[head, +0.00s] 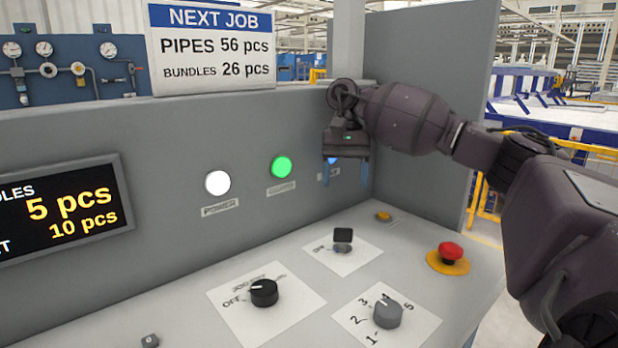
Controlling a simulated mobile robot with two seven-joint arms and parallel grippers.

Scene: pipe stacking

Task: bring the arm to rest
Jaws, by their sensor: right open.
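My right arm comes in from the right edge and reaches over the control panel. My right gripper (346,172) hangs with its fingers pointing down in front of the upright panel face, above the sloped desk. Its two blue fingers are apart with nothing seen between them; part of a blue lamp shows behind them. The gripper is above and apart from a small black switch (343,236) on the desk. My left gripper is not in view.
The upright panel has a white lamp (217,183), a lit green lamp (281,167) and a display (65,210). The desk holds a black knob (264,292), a grey knob (388,313) and a red emergency button (451,252). A grey side wall (415,60) stands behind my right arm.

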